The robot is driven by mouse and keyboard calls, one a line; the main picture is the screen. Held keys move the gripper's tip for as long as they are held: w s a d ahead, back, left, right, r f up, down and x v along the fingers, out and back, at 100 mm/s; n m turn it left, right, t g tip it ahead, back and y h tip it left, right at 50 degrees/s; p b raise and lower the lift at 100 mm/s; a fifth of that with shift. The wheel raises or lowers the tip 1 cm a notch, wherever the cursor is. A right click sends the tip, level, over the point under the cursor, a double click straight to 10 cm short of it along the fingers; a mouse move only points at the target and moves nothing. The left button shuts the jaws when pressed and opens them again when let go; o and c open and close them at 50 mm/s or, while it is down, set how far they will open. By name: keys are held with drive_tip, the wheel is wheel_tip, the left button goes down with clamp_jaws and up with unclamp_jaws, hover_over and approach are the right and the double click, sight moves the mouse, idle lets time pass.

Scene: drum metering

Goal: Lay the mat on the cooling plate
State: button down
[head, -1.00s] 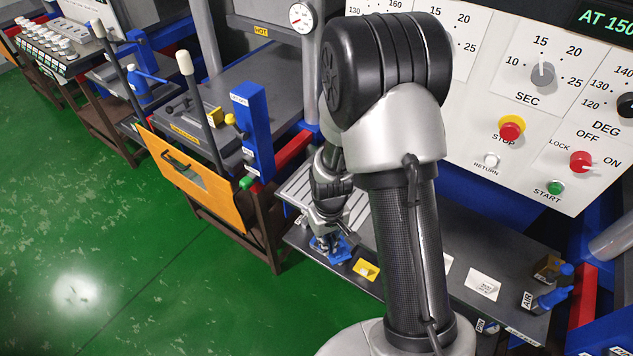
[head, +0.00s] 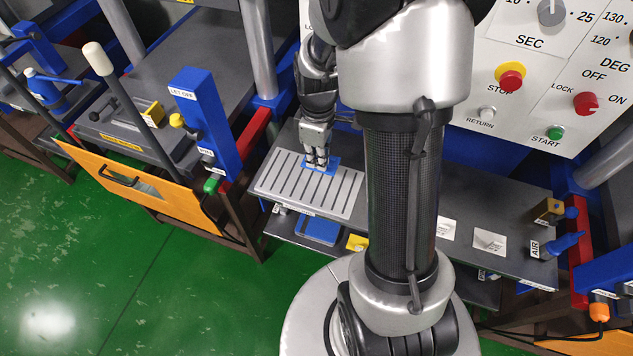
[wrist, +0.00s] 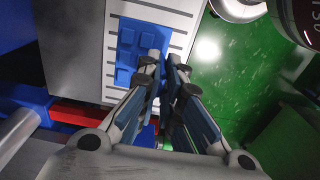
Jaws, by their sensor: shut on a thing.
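The mat also shows in the wrist view (wrist: 128,40), as a flat blue piece with raised pads above the pale slotted plate (wrist: 183,20). My gripper (wrist: 163,66) has its fingers close together at the mat's near right edge. The fingers hide part of the mat. I cannot tell whether the mat touches the plate or hangs just above it.
A lower shelf under the bench holds a flat blue thing (head: 318,231) and a yellow block (head: 357,242). The press with the orange guard (head: 150,190) stands at the left. White cards (head: 489,241) and an AIR valve (head: 556,246) are at the right.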

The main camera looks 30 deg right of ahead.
wheel_tip(320, 180, down, 10)
drive_tip(key=b, duration=0.3)
drive_tip(key=shift+w+r, duration=0.1)
drive_tip(key=shift+r, duration=0.1)
drive_tip(key=c, duration=2.2)
unclamp_jaws()
drive_tip(key=shift+f, duration=0.2)
drive_tip(key=shift+c, duration=0.2)
drive_tip(key=o, duration=0.5)
drive_tip(key=shift+c, duration=0.2)
